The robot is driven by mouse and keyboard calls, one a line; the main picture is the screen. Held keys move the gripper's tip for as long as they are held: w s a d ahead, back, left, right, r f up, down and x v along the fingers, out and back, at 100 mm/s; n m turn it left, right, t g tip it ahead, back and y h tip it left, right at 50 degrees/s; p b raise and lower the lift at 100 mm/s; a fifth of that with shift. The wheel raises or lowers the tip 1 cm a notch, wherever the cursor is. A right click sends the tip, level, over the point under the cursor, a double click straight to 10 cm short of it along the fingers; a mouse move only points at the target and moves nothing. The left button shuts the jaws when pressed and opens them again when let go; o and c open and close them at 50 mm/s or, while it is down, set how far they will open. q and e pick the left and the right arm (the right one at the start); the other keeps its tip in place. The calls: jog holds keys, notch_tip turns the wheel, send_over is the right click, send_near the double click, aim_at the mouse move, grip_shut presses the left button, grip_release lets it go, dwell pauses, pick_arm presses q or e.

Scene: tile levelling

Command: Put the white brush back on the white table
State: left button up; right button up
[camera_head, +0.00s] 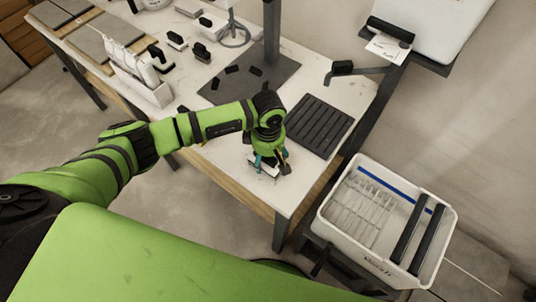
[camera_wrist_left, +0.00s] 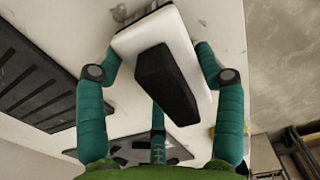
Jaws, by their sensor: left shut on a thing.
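The white brush, a white block with a black grip, lies between my left gripper's teal fingers. Its black grip (camera_wrist_left: 165,85) and white body (camera_wrist_left: 180,35) show in the left wrist view. My left gripper (camera_wrist_left: 160,75) is shut on it. In the head view the left gripper (camera_head: 268,163) is low over the near right corner of the white table (camera_head: 294,192). The brush is mostly hidden there by the gripper. I cannot tell whether the brush touches the table top. My right gripper is not in view.
A black ribbed mat (camera_head: 320,125) lies just right of the gripper. A grey mat (camera_head: 245,82) with small black pieces lies behind. Several black-gripped blocks (camera_head: 201,53) stand at the back. A white bin (camera_head: 335,205) stands right of the table. The near corner is clear.

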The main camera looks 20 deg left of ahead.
pick_arm(q)
jog(key=shift+f, duration=0.15)
jog(key=o, duration=1.3)
jog(key=shift+r, duration=0.3)
jog(key=shift+r+b, duration=1.8)
jog(key=shift+r, duration=4.1)
